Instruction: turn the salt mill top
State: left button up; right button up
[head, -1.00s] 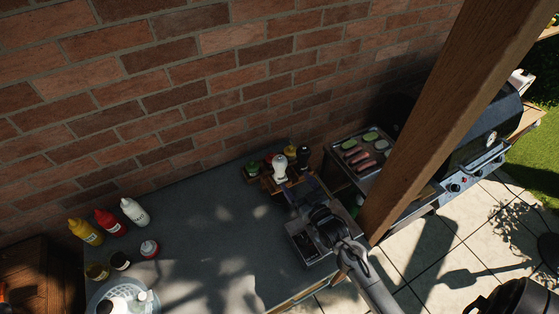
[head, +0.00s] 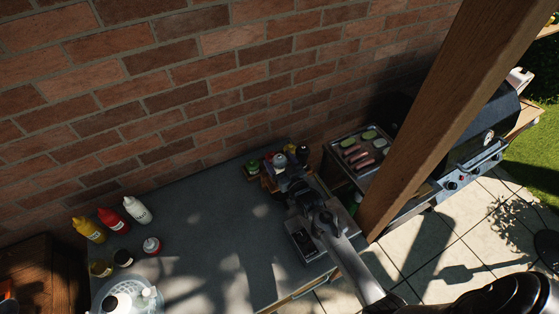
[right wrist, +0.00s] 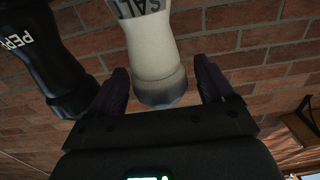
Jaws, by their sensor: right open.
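The salt mill (right wrist: 152,45) is white with a grey top (right wrist: 163,90). It appears upside down in the right wrist view, its top between the two dark fingers of my right gripper (right wrist: 163,85). The gripper is open, with a gap visible on both sides of the top. In the head view my right gripper (head: 288,182) is at the salt mill (head: 280,161) and covers much of it. The black pepper mill (right wrist: 38,50) stands close beside, near the left finger; it also shows in the head view (head: 302,153). My left gripper is not in view.
A wooden caddy (head: 268,183) with several condiments stands by the brick wall (head: 200,100). A utensil tray (head: 303,243) lies under my right arm. Sauce bottles (head: 113,220) stand at the left of the grey tabletop (head: 215,225). The middle is mostly clear.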

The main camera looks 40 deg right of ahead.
jog(key=shift+w, duration=0.1)
jog(key=shift+c, duration=0.3)
jog(key=c, duration=0.9)
jog(key=shift+c, duration=0.3)
jog(key=shift+d+f+n+y, duration=0.1)
jog(key=shift+n+y, duration=0.4)
jog(key=shift+y, duration=0.3)
jog(key=n+y+b, duration=0.1)
jog(key=n+y, duration=0.1)
jog(key=y, duration=0.1)
jog(key=shift+n+y+b, duration=1.25)
jog(key=shift+n+y, duration=0.15)
jog(key=shift+y, duration=0.8)
jog(key=shift+g+y, duration=0.3)
